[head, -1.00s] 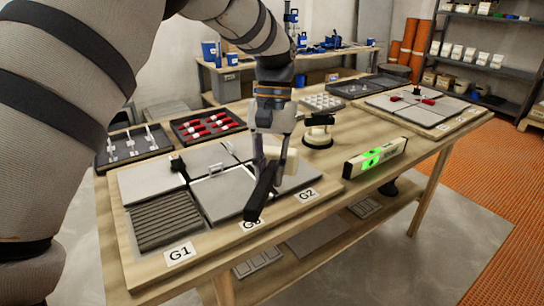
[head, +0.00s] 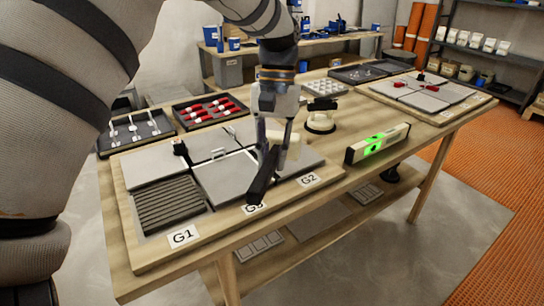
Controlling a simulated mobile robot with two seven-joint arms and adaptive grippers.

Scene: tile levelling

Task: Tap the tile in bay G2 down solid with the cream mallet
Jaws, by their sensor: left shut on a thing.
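My left gripper (head: 274,143) is shut on the cream mallet, over the near board. The mallet's cream head (head: 291,147) is at the right of the fingers, and its black handle (head: 262,178) slants toward the front edge. My right gripper is not in view.
Bay G1 (head: 168,205) shows ridged grey bedding without a tile. A level with a green light (head: 376,144) and a suction lifter (head: 321,118) stand to the right. Trays of red clips (head: 208,107) and pale parts (head: 134,131) lie behind left.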

